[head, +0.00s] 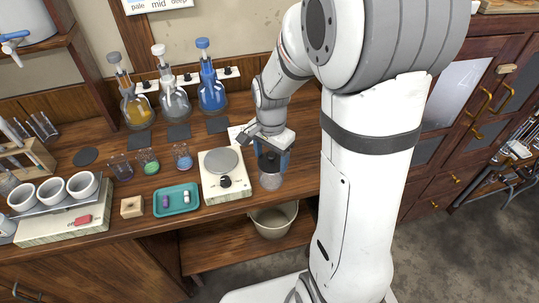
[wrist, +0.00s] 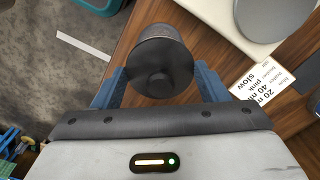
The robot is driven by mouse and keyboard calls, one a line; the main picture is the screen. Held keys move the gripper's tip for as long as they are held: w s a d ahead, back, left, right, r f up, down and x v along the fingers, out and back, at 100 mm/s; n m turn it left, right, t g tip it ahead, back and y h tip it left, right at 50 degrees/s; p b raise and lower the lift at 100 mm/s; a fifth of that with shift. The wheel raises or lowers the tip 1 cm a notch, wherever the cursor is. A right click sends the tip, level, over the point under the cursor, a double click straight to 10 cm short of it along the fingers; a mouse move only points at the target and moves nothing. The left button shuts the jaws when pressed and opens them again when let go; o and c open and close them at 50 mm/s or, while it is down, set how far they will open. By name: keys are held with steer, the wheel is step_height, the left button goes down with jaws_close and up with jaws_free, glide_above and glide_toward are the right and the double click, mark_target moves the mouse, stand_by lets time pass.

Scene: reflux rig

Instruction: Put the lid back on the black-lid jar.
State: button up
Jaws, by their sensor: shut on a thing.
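My gripper (head: 270,150) is at the front right of the bench, pointing down, with blue fingers. In the wrist view my gripper (wrist: 160,86) has its fingers on either side of a dark round lid (wrist: 160,62) with a small knob, and is shut on it. The clear glass jar (head: 271,181) stands on the bench directly below the fingers, its upper part hidden by them. The lid is at or just above the jar's mouth; I cannot tell whether it touches the rim.
A white scale (head: 226,190) with a round grey plate stands close to the left of the jar. A teal tray (head: 176,212) and small beakers (head: 183,160) are farther left. Stoppered flasks (head: 211,95) line the back. A printed card (wrist: 262,85) lies near the scale.

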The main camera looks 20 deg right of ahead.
mark_target(271, 155)
steer(key=shift+f, duration=0.2)
steer(key=o, duration=1.1)
steer(key=shift+c, duration=0.2)
steer(key=shift+r+p, duration=0.45)
steer(key=shift+r, duration=0.15)
step_height(271, 155, up, 11)
steer(key=s+r+n+t, duration=0.1)
steer(key=s+n+t, duration=0.2)
steer(key=s+n, duration=0.7)
steer(key=s, duration=0.4)
steer(key=shift+n, duration=0.4)
